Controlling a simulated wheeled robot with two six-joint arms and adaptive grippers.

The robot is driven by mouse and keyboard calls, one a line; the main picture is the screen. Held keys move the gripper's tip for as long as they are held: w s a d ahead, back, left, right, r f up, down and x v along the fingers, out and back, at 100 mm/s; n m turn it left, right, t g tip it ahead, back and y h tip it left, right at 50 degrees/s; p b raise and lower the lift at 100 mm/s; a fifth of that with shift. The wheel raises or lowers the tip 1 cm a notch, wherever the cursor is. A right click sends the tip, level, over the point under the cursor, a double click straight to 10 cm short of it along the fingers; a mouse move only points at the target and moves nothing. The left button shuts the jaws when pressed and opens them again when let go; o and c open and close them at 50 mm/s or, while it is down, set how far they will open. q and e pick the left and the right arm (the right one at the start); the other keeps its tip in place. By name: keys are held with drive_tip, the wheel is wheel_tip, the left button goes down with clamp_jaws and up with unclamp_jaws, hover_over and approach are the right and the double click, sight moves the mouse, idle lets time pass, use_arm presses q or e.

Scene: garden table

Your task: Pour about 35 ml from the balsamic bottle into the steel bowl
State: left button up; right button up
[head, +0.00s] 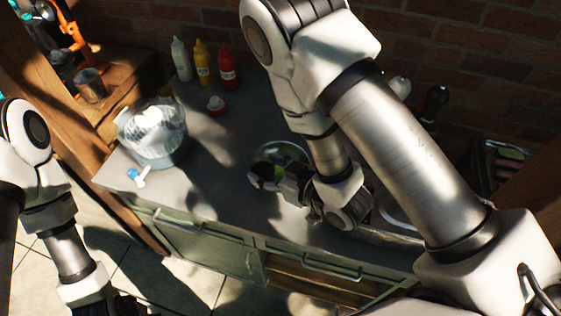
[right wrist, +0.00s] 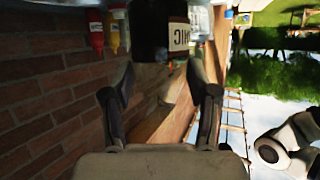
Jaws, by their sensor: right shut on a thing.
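The steel bowl (head: 287,151) stands on the grey counter in the middle of the head view, partly covered by my right gripper (head: 277,187). I see no liquid flowing. My left gripper (head: 125,303) is at the bottom left edge, cut off, away from the counter.
A clear container (head: 153,135) stands on the counter at left, with a blue and white item (head: 137,177) before it. White, yellow (head: 203,62) and red (head: 228,68) squeeze bottles stand at the back by the brick wall. The counter between them and the bowl is mostly free.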

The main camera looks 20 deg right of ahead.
drive_tip(key=shift+w+d+r, duration=0.1)
drive_tip(key=shift+d, duration=0.05)
drive_tip(key=shift+d+m+b, duration=0.1)
drive_tip(key=shift+m+b, duration=0.2)
drive_tip(key=shift+w+d+m+g+y+b, duration=0.15)
drive_tip(key=shift+w+m+g+y+b, duration=0.2)
drive_tip(key=shift+b, duration=0.3)
drive_tip(key=b, duration=0.1)
drive_tip(key=m+b, duration=0.1)
drive_tip(key=shift+w+d+g+y+b, duration=0.15)
drive_tip(key=shift+d+g+y+b, duration=0.1)
drive_tip(key=shift+g+b, duration=0.1)
drive_tip(key=shift+r, duration=0.15)
drive_tip(key=shift+w+d+r+m+g+p, duration=0.15)
drive_tip(key=shift+r+m+g+p, duration=0.2)
drive_tip(key=shift+p, duration=0.2)
drive_tip(key=shift+w+d+p, duration=0.1)
drive_tip(key=shift+p, duration=0.2)
drive_tip(key=f+m+g+y, duration=0.1)
drive_tip(key=m, duration=0.1)
drive_tip(key=f+m+y, duration=0.1)
drive_tip(key=d+f+m+g+y+p, duration=0.1)
drive_tip(key=m+y, duration=0.1)
drive_tip(key=shift+w+f+m+g, duration=0.3)
drive_tip(key=shift+w+f+g, duration=0.05)
drive_tip(key=shift+f, duration=0.05)
